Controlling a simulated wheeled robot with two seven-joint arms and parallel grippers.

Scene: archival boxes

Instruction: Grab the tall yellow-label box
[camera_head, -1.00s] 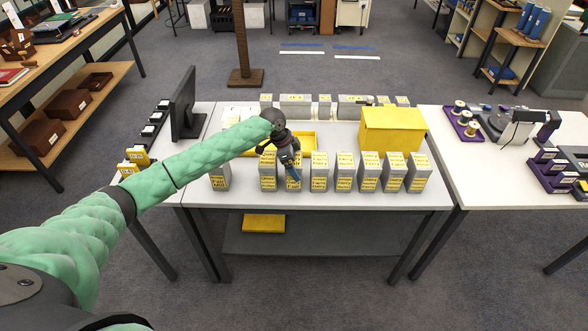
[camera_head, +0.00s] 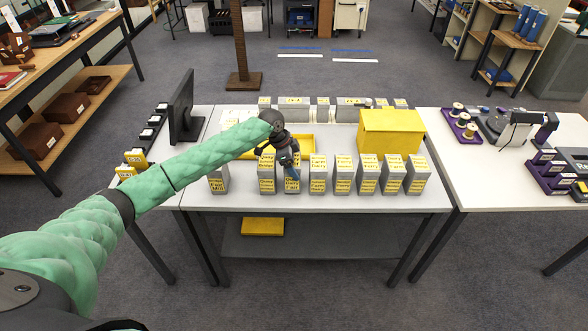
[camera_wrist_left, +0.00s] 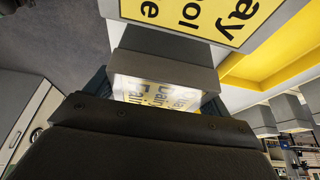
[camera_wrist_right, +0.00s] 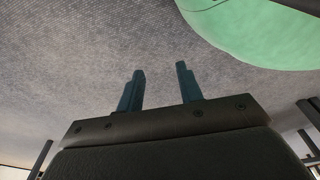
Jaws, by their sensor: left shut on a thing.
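A row of upright grey boxes with yellow labels stands along the front of the white table. My left gripper (camera_head: 290,164) reaches down from above onto one of them, a tall yellow-label box (camera_head: 292,184) second from the left in the close-set group. In the left wrist view the fingers (camera_wrist_left: 155,92) sit on either side of this grey box (camera_wrist_left: 165,60), and they are shut on it. It looks upright and at the level of its neighbours; whether its base touches the table I cannot tell. My right gripper (camera_wrist_right: 160,70) is open and empty over the floor.
Neighbouring yellow-label boxes (camera_head: 267,186) (camera_head: 318,186) stand close on both sides. Behind are a yellow tray (camera_head: 308,144), a large yellow box (camera_head: 390,132) and a back row of grey boxes (camera_head: 294,102). A monitor (camera_head: 182,105) stands at the left.

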